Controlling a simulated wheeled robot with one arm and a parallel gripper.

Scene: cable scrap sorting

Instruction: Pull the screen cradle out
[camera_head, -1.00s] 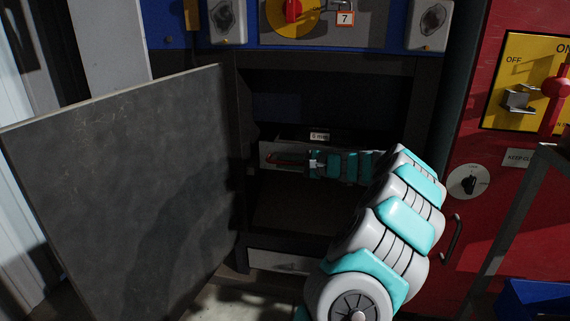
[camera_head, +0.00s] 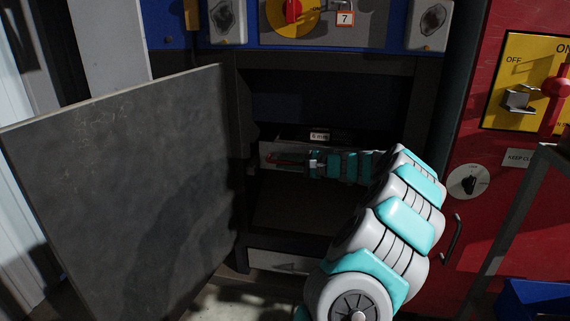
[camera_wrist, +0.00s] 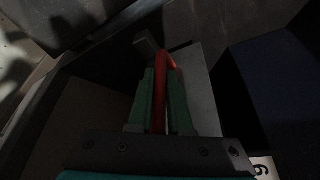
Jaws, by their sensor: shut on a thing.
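The screen cradle (camera_head: 268,150) sits in the dark open bay of the machine. Its pale front face shows in the head view, with a small white size label (camera_head: 320,137) just above. A red handle (camera_head: 284,160) stands on that face; it also shows in the wrist view (camera_wrist: 172,62). My gripper (camera_head: 305,162) reaches into the bay from the right. In the wrist view its two green fingers (camera_wrist: 161,100) are shut on the red handle, one on each side. My arm hides the right part of the cradle.
A grey door panel (camera_head: 120,180) stands open on the left of the bay. A red cabinet (camera_head: 472,235) with a dial and a curved handle (camera_head: 455,238) is on the right. A blue bin (camera_head: 535,300) is at lower right.

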